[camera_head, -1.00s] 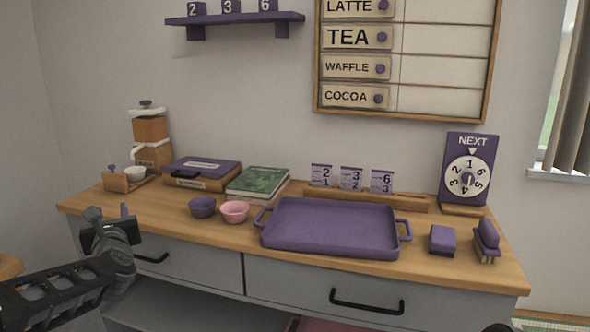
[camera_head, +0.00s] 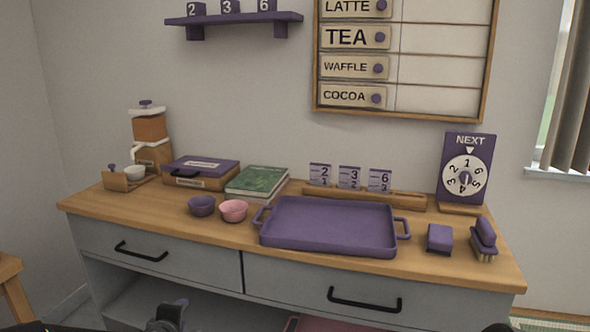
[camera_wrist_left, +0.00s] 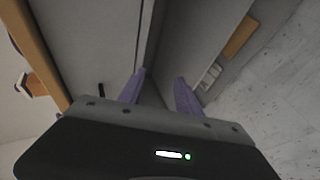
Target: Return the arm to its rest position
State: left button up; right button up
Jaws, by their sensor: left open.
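My left gripper shows in the left wrist view (camera_wrist_left: 160,92) with its two purple fingers apart and nothing between them. It is in front of the grey cart body, below the wooden top. My right gripper is not seen in either view.
The wooden counter (camera_head: 150,205) carries a purple tray (camera_head: 330,222), a purple bowl (camera_head: 202,206), a pink bowl (camera_head: 233,211), a green book (camera_head: 258,181) and a dial sign (camera_head: 466,172). Drawer handles (camera_head: 365,302) stick out from the front. A wooden stool (camera_head: 12,285) stands at left.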

pick_arm(q)
jog(key=s+d+f+m+g+h, duration=0.25)
jog(key=s+d+f+m, duration=0.25)
jog(key=s+d+f, duration=0.4)
jog(key=s+d+f+m+g+h, duration=0.1)
jog(key=s+d+f+m+g, duration=0.45)
jog(key=f, duration=0.55)
jog(key=s+d+f+m+g+h, duration=0.1)
jog(key=s+d+f+m, duration=0.15)
jog(key=s, duration=0.45)
jog(key=s+d+f+m+g, duration=0.1)
jog(key=s+f, duration=0.3)
jog(key=s, duration=0.4)
jog(key=s+d+f+m+g+h, duration=0.1)
jog(key=s+d+f, duration=0.15)
jog(key=s, duration=0.45)
notch_tip(320, 180, up, 18)
jog(key=s+p, duration=0.1)
jog(key=p, duration=1.7)
jog(key=shift+d+f+g, duration=0.25)
jog(key=shift+d+g, duration=0.05)
